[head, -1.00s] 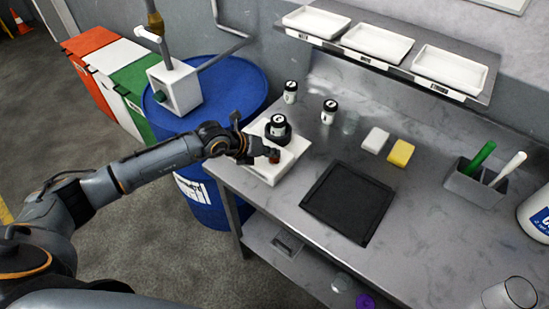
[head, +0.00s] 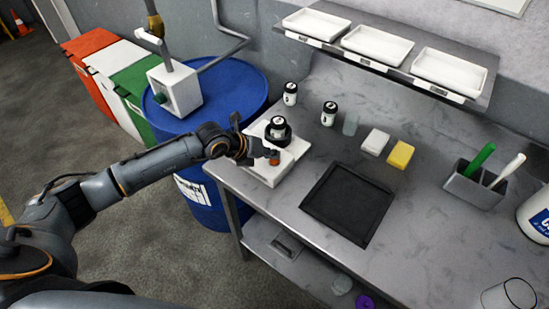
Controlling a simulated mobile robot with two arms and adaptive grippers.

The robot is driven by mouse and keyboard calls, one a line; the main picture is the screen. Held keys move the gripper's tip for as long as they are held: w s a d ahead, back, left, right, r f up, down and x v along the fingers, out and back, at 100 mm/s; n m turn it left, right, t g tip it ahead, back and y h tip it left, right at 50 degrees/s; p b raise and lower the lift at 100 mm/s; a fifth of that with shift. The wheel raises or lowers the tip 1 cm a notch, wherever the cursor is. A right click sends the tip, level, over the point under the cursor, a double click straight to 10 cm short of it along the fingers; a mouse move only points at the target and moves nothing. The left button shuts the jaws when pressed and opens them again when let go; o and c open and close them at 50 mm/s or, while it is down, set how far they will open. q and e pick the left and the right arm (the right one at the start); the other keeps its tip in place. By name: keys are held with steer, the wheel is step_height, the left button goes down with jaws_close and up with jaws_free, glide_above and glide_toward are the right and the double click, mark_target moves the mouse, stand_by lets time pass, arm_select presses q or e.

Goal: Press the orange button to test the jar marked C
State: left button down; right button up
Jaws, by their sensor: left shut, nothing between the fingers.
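A white tester (head: 264,172) stands on the left end of the steel bench. A jar with a black lid (head: 278,123) sits upright in its dark round holder. The orange button (head: 275,158) is at the front right of the tester. My left gripper (head: 265,151) is shut and empty, with its fingertips right at the button. I cannot tell whether they touch it. Two more black-lidded jars stand behind, one at the left (head: 290,93) and one at the right (head: 329,113). The lid letters are too small to read. My right gripper is out of view.
A clear glass (head: 350,123), a white block (head: 375,142) and a yellow block (head: 400,154) stand right of the jars. A black mat (head: 347,203) lies in front. A shelf with white trays (head: 378,45) hangs above. A blue drum (head: 240,88) stands at the bench's left.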

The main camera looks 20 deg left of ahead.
mark_target(272, 161)
arm_select(q)
steer(key=shift+r, duration=0.4)
steer(key=shift+r+p, duration=1.95)
steer(key=shift+r, duration=0.6)
